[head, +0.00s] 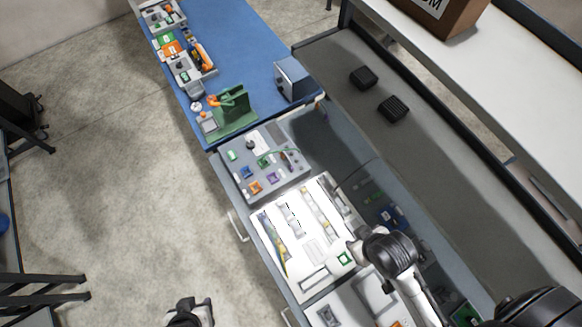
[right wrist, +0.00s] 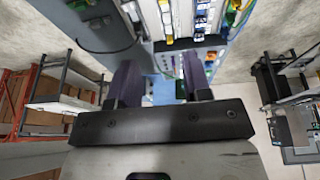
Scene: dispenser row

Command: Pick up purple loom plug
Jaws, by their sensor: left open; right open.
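A small purple piece (head: 271,177), which looks like the purple loom plug, lies on the grey tray (head: 236,190) among other small coloured parts. It is too small to make out its shape. My left gripper (head: 190,314) shows at the bottom edge of the head view, over the floor and well away from the tray. It is open and empty. My right gripper (right wrist: 160,78) is open and empty in the right wrist view, with its two dark fingers apart. I cannot pick out the purple plug for certain in that view.
A bright white panel (head: 300,232) with strips of parts lies nearer than the grey tray. A green fixture (head: 234,110) and a grey-blue box (head: 293,80) stand on the blue table (head: 240,45) behind. Two black blocks (head: 393,108) lie on the dark shelf at right.

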